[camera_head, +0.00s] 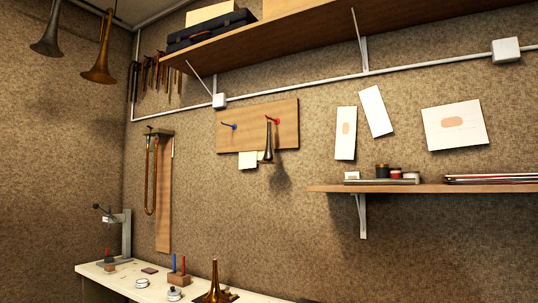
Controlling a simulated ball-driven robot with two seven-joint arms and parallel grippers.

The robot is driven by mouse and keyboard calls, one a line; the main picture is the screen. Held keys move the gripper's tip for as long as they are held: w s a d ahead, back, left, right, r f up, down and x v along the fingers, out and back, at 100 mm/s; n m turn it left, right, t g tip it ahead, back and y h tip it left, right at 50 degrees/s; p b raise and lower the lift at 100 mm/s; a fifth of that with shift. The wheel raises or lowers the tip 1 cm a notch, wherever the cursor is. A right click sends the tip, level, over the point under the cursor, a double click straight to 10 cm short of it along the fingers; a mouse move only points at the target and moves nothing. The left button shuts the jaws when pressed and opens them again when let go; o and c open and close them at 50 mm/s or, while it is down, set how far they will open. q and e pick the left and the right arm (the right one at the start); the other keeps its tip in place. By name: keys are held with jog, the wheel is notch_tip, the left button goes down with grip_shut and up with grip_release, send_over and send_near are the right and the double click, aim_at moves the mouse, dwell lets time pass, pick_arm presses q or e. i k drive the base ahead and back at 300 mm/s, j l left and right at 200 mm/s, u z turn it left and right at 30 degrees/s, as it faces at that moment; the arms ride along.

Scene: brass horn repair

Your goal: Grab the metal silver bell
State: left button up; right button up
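A small dark silvery bell (267,148) hangs flare down from the red-tipped peg on a wooden board (290,120) on the wall, near the middle of the view. A larger grey, silver-looking bell (46,40) hangs at the top left, beside a brass-coloured bell (98,70). I cannot tell from this view which grey bell the task means. Another brass-coloured bell (214,290) stands flare down at the front of the bench. Neither of my grippers shows in this view.
A pale bench (130,282) at the lower left carries a small stand (122,235), a wooden block (178,279) and small parts. A loaded wall shelf (420,188) juts out at the right. A long shelf (290,35) runs overhead. A blue-tipped peg (233,127) is empty.

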aim_at(270, 157)
jog(key=l+z, duration=0.1)
jog(key=z, duration=0.4)
jog(key=i+j+z, duration=0.2)
jog(key=z, duration=0.2)
jog(key=i+j+z, duration=0.1)
jog(key=j+z, duration=0.7)
jog(key=i+j, duration=0.05)
